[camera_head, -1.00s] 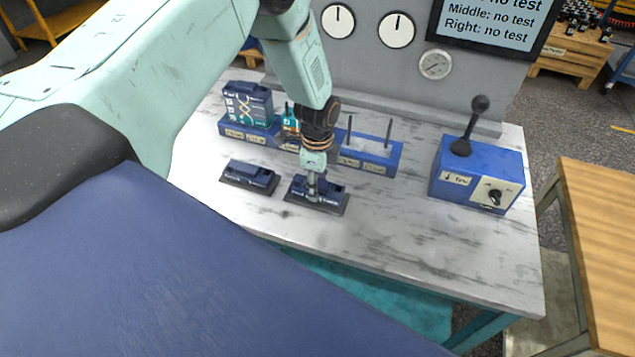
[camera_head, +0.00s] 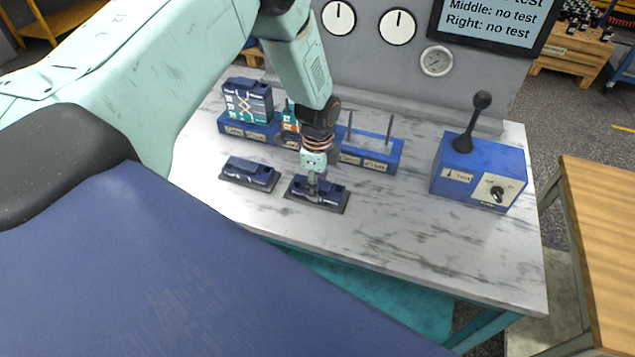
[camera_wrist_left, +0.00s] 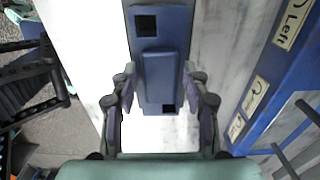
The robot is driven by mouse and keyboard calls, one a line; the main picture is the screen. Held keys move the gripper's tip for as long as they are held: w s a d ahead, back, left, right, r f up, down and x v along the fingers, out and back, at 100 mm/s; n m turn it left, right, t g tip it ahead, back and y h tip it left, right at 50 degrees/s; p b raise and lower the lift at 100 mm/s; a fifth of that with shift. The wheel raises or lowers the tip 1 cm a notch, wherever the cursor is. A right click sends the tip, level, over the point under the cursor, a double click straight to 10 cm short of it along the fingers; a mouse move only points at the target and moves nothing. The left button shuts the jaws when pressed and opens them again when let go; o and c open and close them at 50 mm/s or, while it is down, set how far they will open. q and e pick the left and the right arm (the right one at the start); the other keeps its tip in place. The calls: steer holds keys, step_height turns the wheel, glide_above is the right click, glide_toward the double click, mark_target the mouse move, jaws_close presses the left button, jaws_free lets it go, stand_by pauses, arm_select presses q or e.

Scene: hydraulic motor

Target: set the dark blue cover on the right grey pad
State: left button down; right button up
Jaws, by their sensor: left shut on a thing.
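The dark blue cover (camera_head: 330,192) lies flat at the right grey pad (camera_head: 322,208), whose dark rim shows along its front edge. Whether it is fully seated on the pad I cannot tell. My left gripper (camera_head: 313,184) points down over the cover and is shut on it. In the left wrist view the fingers (camera_wrist_left: 160,98) stand on both sides of the cover (camera_wrist_left: 160,65). A second dark blue cover (camera_head: 250,172) sits on the left grey pad (camera_head: 240,183), a short gap to the left. My right gripper is not in view.
Behind the covers stands a blue labelled rack (camera_head: 375,152) with upright pins; a dark blue module (camera_head: 248,100) stands on its left end. A blue control box (camera_head: 478,172) with a black lever (camera_head: 472,125) is at the right. The marble table (camera_head: 400,220) is clear in front.

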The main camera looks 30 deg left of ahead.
arm_select(q)
steer(key=c, duration=0.6)
jaws_free()
step_height(320, 180, up, 12)
steer(key=shift+a+f, duration=0.1)
